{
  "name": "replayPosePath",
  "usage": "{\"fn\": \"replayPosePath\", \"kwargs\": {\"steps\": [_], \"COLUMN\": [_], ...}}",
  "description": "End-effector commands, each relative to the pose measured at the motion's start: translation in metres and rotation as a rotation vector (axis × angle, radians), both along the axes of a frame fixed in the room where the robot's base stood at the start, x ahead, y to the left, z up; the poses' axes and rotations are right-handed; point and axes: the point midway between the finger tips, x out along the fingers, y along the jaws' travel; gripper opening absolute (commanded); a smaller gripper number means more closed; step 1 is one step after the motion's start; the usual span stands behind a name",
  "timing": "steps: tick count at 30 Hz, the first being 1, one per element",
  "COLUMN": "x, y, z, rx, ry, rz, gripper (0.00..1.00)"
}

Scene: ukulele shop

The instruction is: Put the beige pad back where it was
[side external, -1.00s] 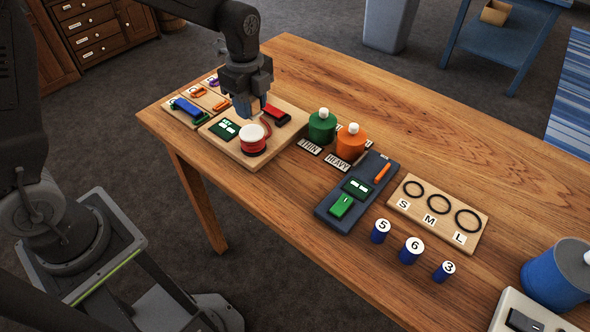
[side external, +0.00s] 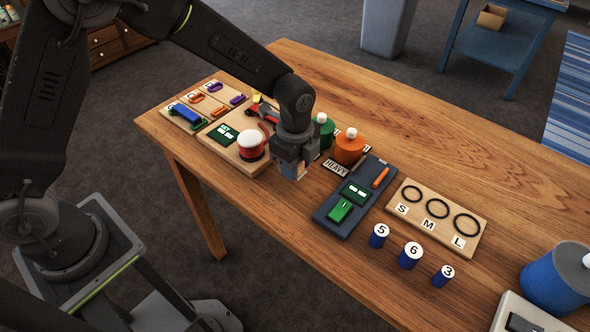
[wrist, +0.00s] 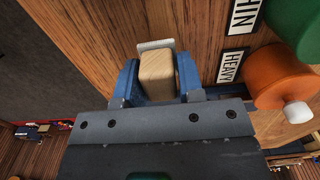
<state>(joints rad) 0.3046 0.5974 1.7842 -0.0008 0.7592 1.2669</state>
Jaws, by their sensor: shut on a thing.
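My gripper (side external: 292,172) is over the table between the wooden board with the red-and-white round container and the HEAVY label. In the wrist view my gripper (wrist: 157,82) has its blue fingers shut on the sides of the beige pad (wrist: 157,68), a pale block with a light grey strip at its far end. In the side view the pad is mostly hidden by the fingers. Bare table shows around the pad in the wrist view; I cannot tell whether it touches the table.
The orange bottle (side external: 349,148) and green bottle (side external: 323,132) stand close to the right of my gripper. The red-and-white container (side external: 251,145) is to its left. A dark blue tray (side external: 333,222) and a ring board (side external: 436,216) lie further right. The front table strip is clear.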

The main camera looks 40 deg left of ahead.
Motion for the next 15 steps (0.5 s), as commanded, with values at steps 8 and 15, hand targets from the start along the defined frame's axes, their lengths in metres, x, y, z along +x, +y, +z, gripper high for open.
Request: {"fn": "replayPosePath", "kwargs": {"steps": [8, 15], "x": [0.0, 0.0], "y": [0.0, 0.0], "z": [-0.024, -0.027], "rx": [-0.001, 0.0], "ry": [0.0, 0.001], "rz": [0.0, 0.0], "gripper": [0.13, 0.13]}}
